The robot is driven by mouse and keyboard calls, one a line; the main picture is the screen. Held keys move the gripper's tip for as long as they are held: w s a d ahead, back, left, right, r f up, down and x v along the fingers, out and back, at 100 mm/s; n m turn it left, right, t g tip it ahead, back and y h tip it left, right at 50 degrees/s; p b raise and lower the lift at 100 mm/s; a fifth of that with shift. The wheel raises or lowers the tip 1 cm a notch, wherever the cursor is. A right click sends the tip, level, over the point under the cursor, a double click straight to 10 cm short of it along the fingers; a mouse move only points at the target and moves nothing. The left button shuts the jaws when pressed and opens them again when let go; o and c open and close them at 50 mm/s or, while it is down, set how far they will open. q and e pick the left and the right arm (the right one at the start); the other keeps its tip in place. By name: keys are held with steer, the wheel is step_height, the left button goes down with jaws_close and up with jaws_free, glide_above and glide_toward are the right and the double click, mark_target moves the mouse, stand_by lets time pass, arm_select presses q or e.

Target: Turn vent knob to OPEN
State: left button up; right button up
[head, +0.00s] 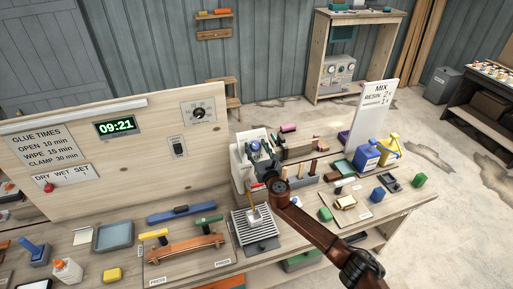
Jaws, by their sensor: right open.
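A small panel on the upright wooden board carries a round black knob (198,113) with markings around it. The markings are too small to read, so I cannot tell its setting or whether it is the vent knob. My right arm comes in from the lower right, and its gripper (261,158) is open in front of a white box (240,168) on the bench. The gripper is right of the knob panel, lower in the picture and apart from it. Its fingers are small and partly lost against the things behind. My left gripper is out of view.
The wooden board (90,170) stands along the bench's back, with a clock (116,125) and a switch (178,147). A ribbed grey tray (262,246) lies before my right arm. Blue and yellow jugs (367,156) stand right, near the MIX sign (375,105). The board's face around the knob is clear.

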steer(key=shift+c, duration=0.7)
steer(key=c, duration=1)
